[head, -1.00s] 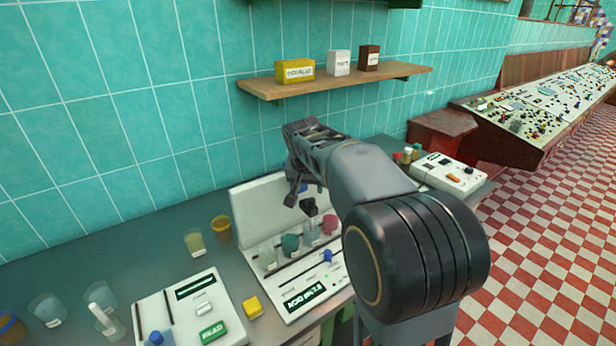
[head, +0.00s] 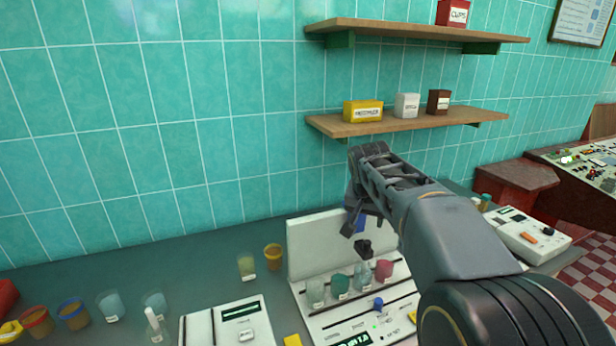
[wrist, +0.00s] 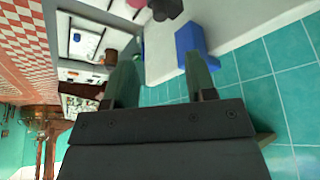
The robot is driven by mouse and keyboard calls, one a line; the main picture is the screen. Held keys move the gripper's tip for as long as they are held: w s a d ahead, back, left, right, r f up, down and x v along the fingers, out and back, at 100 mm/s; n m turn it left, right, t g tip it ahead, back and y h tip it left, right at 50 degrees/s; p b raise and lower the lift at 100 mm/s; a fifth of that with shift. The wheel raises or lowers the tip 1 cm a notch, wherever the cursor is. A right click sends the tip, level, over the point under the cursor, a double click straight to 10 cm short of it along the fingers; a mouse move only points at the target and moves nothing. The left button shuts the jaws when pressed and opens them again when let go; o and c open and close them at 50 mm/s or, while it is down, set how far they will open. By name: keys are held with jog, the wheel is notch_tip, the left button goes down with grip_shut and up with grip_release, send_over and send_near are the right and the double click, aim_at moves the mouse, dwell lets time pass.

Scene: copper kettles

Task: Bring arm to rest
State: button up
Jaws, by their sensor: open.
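My gripper (head: 362,222) is at the end of my arm, held above the bench in front of the white upright panel of a bench device (head: 320,240). In the wrist view my gripper (wrist: 160,85) has its two fingers well apart, with nothing between them. A blue block-like part (wrist: 192,48) shows beyond one finger in the wrist view; I cannot tell if it touches the finger. A dark knob-like part (head: 363,247) sits just below my gripper in the head view.
Several cups, among them a red one (head: 384,270) and a green one (head: 340,285), stand on the device. A wooden shelf (head: 410,122) with small boxes is on the tiled wall behind my arm. Another white device (head: 530,235) stands at the right. Several cups line the bench at left.

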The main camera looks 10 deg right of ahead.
jog(key=s+a+f+n+y, duration=0.1)
jog(key=s+a+f+n, duration=0.2)
jog(key=s, duration=0.6)
jog(key=s+a+f+n+y, duration=0.1)
jog(key=s+a+f+n, duration=0.2)
jog(key=s+f, duration=0.5)
jog(key=shift+s+a+f+n, duration=0.15)
jog(key=shift+s+a+n, duration=0.15)
jog(key=shift+s+a, duration=0.7)
